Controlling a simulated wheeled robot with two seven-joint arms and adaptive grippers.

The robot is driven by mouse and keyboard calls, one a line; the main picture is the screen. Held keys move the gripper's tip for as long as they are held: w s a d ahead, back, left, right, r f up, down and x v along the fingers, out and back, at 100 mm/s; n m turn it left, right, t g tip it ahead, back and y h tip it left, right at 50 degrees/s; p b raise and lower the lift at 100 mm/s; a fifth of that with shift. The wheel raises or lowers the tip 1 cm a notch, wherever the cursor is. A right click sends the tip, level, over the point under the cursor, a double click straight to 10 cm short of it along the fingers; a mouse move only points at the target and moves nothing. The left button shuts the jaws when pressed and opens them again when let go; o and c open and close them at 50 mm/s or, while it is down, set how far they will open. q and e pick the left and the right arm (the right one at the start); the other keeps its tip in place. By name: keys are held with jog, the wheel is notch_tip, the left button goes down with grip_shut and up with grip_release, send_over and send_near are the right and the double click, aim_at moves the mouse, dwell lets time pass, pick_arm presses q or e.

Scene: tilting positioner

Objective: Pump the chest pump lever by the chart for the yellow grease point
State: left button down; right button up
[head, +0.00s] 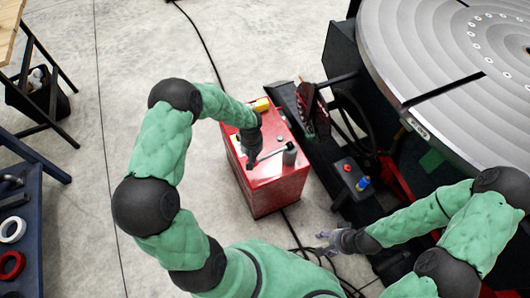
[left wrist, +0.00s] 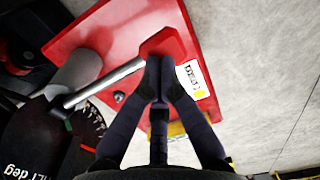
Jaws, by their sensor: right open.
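The red chest (head: 265,180) stands on the floor at the middle of the head view. Its pump lever (head: 268,157) is a grey rod on a grey cylinder pivot (head: 289,154); in the left wrist view the rod (left wrist: 105,84) ends in a red grip (left wrist: 165,42). My left gripper (head: 248,160) is at that end, its fingertips (left wrist: 161,68) close together around the red grip. A small white label (left wrist: 191,80) with a yellow dot lies on the chest top beside the fingers; its print is too small to read. My right gripper (head: 328,243) is open and empty, right of the chest.
A large grey round table (head: 445,60) fills the upper right. A dark control box (head: 352,178) with red and blue knobs stands right of the chest. A tilt dial (left wrist: 88,125) shows in the left wrist view. Cables cross the floor; open floor lies left of the chest.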

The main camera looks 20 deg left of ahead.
pick_arm(q)
jog(key=shift+f, duration=0.1)
notch_tip(320, 180, up, 14)
jog(key=p, duration=0.9)
jog(key=shift+r, duration=0.25)
dwell(0.3)
dwell(0.8)
jog(key=s+d+f+m+h, duration=0.2)
jog(key=s+d+f+m, duration=0.1)
jog(key=s+d+f, duration=0.3)
jog(key=s+d+f+m+h, duration=0.2)
jog(key=s+d+f+m, duration=0.2)
jog(key=s+d, duration=0.7)
jog(key=shift+d+f+m, duration=0.3)
jog(key=shift+d+f, duration=0.3)
jog(key=shift+f, duration=0.35)
